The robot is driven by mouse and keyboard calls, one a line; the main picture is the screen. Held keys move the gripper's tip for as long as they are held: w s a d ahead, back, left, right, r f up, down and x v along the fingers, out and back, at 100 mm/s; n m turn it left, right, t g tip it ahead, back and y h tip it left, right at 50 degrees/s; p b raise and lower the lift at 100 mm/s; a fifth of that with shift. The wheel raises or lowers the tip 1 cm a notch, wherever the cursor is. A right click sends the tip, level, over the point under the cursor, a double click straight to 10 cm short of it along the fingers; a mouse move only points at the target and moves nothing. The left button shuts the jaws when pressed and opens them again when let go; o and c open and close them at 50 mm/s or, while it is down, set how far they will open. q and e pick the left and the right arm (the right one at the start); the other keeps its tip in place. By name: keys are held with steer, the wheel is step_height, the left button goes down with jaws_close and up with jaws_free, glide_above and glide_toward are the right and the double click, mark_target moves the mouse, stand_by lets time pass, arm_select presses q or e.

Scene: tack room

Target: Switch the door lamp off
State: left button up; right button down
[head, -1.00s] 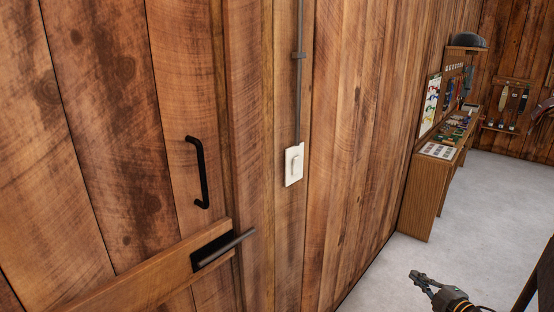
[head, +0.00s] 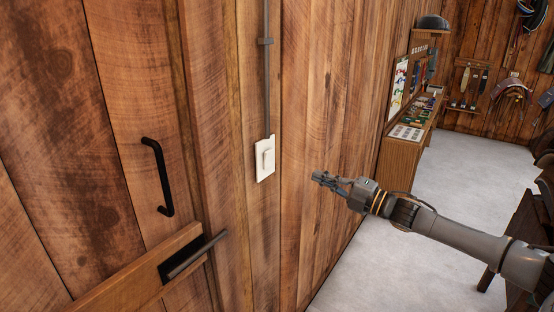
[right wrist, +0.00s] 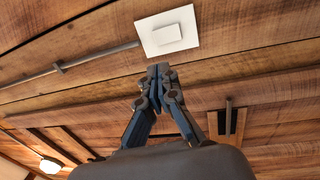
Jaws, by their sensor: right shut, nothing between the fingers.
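The white wall switch (head: 265,160) sits on the plank wall to the right of the door, below a grey conduit. In the right wrist view the switch plate (right wrist: 166,34) and its raised rocker lie just beyond my fingertips. My right gripper (head: 318,177) is shut and empty, to the right of the switch and apart from it in the head view. The right gripper's fingertips (right wrist: 158,71) are together in the right wrist view. A glowing lamp (right wrist: 50,166) shows at the lower left of that view; I cannot tell whether it is the door lamp. My left gripper is not in view.
The wooden door has a black pull handle (head: 159,177) and a dark latch bar (head: 195,256) left of the switch. A wooden bench (head: 402,150) stands along the wall farther back. The grey floor (head: 375,275) shows clear beside the wall.

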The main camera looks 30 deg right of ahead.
steer(key=shift+w, duration=0.1)
steer(key=p, duration=0.1)
glide_toward(270, 155)
steer(key=p+x, duration=0.4)
steer(key=x, duration=0.2)
steer(key=shift+w+a+r, duration=0.1)
steer(key=shift+w+r, duration=0.05)
steer(key=shift+r, duration=0.05)
steer(key=shift+w+a+f+p, duration=0.1)
steer(key=shift+w+a+p, duration=0.1)
steer(key=shift+w+p, duration=0.15)
stand_by(0.3)
